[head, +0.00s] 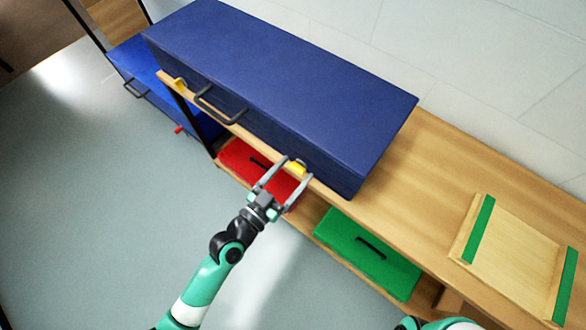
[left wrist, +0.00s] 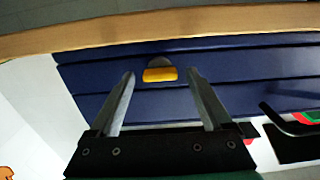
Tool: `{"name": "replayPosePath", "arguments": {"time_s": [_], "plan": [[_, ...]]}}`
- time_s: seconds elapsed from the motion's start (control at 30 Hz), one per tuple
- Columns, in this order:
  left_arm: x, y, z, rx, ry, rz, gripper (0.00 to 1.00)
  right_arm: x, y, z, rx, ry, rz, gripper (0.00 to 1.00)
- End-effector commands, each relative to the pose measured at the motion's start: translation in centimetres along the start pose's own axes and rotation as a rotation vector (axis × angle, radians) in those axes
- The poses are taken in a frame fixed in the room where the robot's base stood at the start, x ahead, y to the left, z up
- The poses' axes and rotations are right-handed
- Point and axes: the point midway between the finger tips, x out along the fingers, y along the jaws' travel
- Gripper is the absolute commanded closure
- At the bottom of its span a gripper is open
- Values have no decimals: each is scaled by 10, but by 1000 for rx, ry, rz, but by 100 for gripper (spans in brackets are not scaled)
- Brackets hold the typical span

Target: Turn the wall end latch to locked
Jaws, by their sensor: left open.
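A long dark blue case (head: 280,85) lies closed on the wooden bench. Its front has a yellow latch (head: 298,167) near the right end and another yellow latch (head: 179,84) near the left end. My left gripper (head: 297,169) is open at the right-hand latch, one finger to each side. In the left wrist view that latch (left wrist: 160,75) is a yellow bar on a grey round base, lying lengthwise along the case. It sits between the open fingertips (left wrist: 161,74), with a gap on both sides. My right gripper is out of view.
A dark carrying handle (head: 221,107) sticks out between the latches. Below are a red box (head: 238,158) and a green box (head: 350,258) on a lower shelf. A wooden board with green strips (head: 510,250) lies at right. The bench top (head: 425,175) beside the case is clear.

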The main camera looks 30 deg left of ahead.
Motion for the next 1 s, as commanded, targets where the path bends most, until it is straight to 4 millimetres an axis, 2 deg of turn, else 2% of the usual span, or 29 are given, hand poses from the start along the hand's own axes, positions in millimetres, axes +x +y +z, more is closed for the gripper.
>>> {"name": "replayPosePath", "arguments": {"time_s": [0.27, 0.73, 1.0], "plan": [[3, 0, 0, 0, 0, 0, 18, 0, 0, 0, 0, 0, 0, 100], [3, 0, 0, 0, 1, 0, 100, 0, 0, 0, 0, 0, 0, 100], [3, 0, 0, -19, 1, 0, 100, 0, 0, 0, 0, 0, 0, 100]]}}
